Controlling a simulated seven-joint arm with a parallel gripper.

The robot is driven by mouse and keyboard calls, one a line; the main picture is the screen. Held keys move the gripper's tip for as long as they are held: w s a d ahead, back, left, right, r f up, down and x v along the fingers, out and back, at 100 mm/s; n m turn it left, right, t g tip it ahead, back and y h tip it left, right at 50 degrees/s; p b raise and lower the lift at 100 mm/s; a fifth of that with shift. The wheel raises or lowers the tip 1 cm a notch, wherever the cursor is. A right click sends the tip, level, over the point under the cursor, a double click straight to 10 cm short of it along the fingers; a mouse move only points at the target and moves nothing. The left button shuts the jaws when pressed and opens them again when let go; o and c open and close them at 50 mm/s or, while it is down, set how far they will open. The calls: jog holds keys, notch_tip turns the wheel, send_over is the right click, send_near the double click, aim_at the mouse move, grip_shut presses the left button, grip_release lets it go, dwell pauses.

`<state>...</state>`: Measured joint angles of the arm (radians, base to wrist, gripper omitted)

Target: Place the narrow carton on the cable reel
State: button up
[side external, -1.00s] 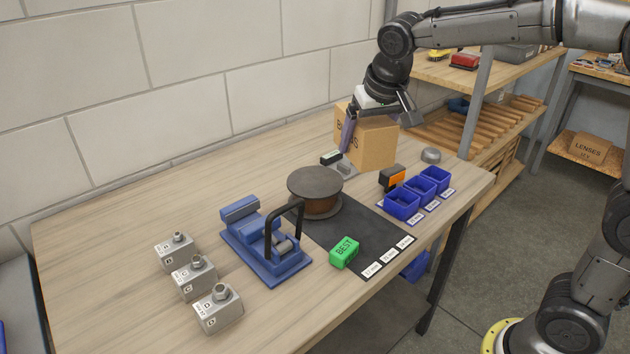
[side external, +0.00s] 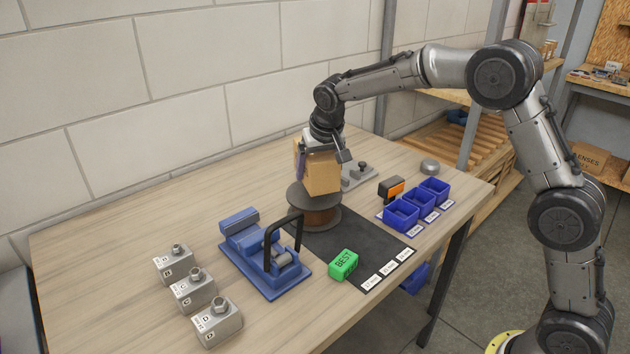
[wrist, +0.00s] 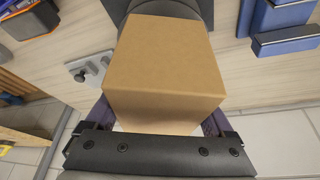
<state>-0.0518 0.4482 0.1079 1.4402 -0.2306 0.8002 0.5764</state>
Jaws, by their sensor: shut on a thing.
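The narrow carton (side external: 323,178) is a plain brown box, held roughly upright over the cable reel. My gripper (side external: 320,160) is shut on it, with a purple finger against its side. In the wrist view the carton (wrist: 158,60) fills the middle between the fingers. The cable reel (side external: 298,200) has a dark round flange and a brown core, and stands at the back of the black mat. The carton hides part of the reel's top. I cannot tell whether the carton's bottom touches the flange or hangs just above it.
A blue vise-like fixture (side external: 262,262) with a black handle stands left of the reel. A green box (side external: 343,264) lies on the black mat (side external: 350,238). Blue bins (side external: 402,217) and an orange-black item (side external: 391,188) are to the right. Metal blocks (side external: 193,288) stand front left.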

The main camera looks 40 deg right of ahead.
aim_at(321, 155)
jog(key=shift+w+f, duration=0.25)
jog(key=shift+f, duration=0.05)
jog(key=shift+w+f, duration=0.1)
jog(key=shift+f, duration=1.5)
jog(key=shift+f, duration=0.1)
jog(key=o, duration=1.2)
jog(key=shift+r, duration=0.35)
jog(key=v, duration=1.1)
jog(key=shift+s+r, duration=0.25)
jog(key=shift+r, duration=0.05)
